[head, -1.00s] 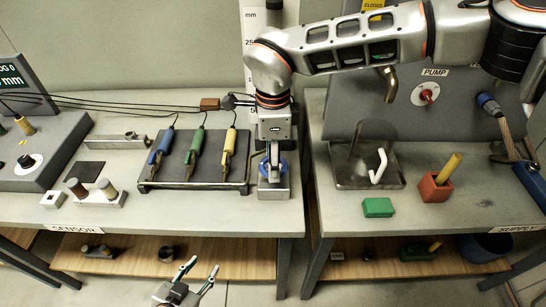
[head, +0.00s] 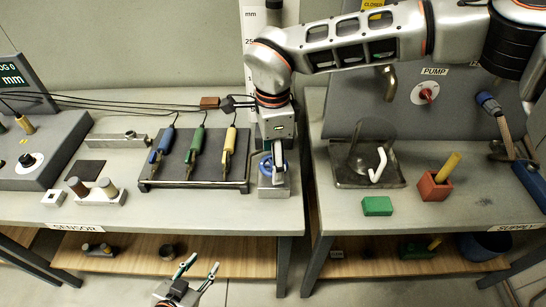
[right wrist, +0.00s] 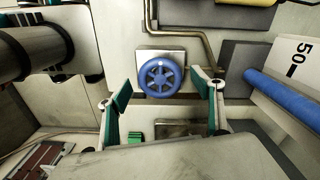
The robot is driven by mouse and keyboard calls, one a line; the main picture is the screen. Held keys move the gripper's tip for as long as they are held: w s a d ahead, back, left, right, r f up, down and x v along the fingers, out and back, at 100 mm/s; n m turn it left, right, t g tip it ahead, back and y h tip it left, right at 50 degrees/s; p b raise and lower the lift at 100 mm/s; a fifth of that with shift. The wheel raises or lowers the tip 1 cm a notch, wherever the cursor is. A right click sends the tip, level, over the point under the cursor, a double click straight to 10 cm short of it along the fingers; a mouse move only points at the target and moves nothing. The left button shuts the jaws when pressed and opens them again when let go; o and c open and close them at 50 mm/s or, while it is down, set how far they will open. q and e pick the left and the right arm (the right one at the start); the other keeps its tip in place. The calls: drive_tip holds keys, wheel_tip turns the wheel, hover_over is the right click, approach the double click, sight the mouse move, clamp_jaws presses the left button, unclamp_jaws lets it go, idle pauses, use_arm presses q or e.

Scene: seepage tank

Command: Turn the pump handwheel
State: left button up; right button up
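The blue handwheel (head: 267,168) is on a small metal block at the right end of the left bench. The right wrist view shows its spoked face (right wrist: 160,77) on a pale block. My right gripper (head: 277,153) is just above the block, partly covering the wheel. Its green-padded fingers (right wrist: 162,90) are open, one on either side of the wheel with gaps showing. A red knob (head: 427,93) under a PUMP label is on the grey panel at the right. My left gripper (head: 199,268) is open and empty, low in front of the left bench.
A dark rack (head: 195,184) with blue, green and yellow-handled probes lies left of the wheel. A gap separates the benches. The right bench holds a metal tray (head: 345,181), a green block (head: 377,206) and a red cup (head: 433,188). My right arm spans above it.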

wheel_tip(320, 180, up, 12)
idle(0.7)
idle(0.4)
